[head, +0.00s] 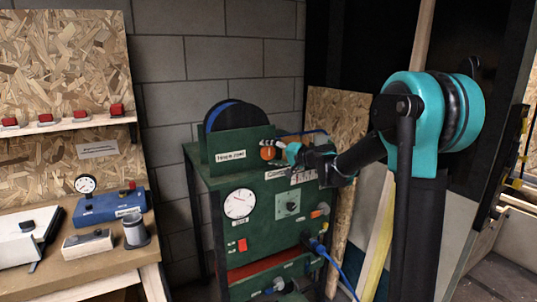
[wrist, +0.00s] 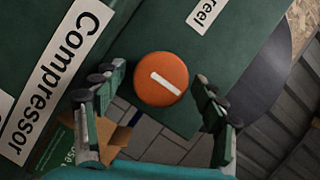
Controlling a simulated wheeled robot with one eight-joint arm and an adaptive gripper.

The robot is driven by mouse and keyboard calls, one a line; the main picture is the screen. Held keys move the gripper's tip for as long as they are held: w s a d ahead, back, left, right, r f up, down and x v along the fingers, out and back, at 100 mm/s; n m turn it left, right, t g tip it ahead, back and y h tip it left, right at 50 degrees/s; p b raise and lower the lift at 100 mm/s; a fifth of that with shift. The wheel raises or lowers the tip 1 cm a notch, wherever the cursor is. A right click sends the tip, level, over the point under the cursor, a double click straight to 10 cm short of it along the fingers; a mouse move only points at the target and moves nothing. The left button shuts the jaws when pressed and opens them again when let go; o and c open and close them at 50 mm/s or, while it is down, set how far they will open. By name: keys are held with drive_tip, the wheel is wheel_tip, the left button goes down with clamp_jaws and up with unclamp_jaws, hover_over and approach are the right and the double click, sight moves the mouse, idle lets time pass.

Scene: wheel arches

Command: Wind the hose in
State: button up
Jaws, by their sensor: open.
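The hose reel (head: 222,117) is a dark drum with a blue rim on top of the green compressor cabinet (head: 215,180), behind a panel with a reel label (head: 231,156). An orange round knob (head: 267,153) with a white bar is right of that label. In the wrist view the knob (wrist: 161,79) sits between my gripper's (wrist: 160,74) two fingers, which are spread and apart from it. In the head view my gripper (head: 277,153) is at the knob from the right. Blue hose (head: 345,277) hangs from the cabinet's lower right toward the floor.
A round gauge (head: 239,204) and a small dial plate (head: 288,205) are on the cabinet front. A workbench (head: 95,265) at left holds a blue box (head: 110,207) and other devices. Red switches line a shelf (head: 65,130) above. A yellow-edged board (head: 378,245) leans at right.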

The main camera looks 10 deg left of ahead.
drive_tip(key=v, duration=1.1)
drive_tip(key=shift+s, duration=0.1)
drive_tip(key=s+d+f+g+h, duration=0.1)
drive_tip(key=s+d+f+h, duration=0.3)
drive_tip(key=s+f, duration=0.5)
drive_tip(key=s+d+f+n+g+h, duration=0.1)
drive_tip(key=s+d+f+h, duration=0.3)
drive_tip(key=s+d+f, duration=0.5)
drive_tip(key=s+d+f+n+g+h, duration=0.1)
drive_tip(key=s+d+f+g+h, duration=0.2)
drive_tip(key=s+f, duration=0.8)
drive_tip(key=s+d+h, duration=0.2)
drive_tip(key=d, duration=0.1)
drive_tip(key=shift+s+d, duration=0.15)
drive_tip(key=shift+s, duration=0.1)
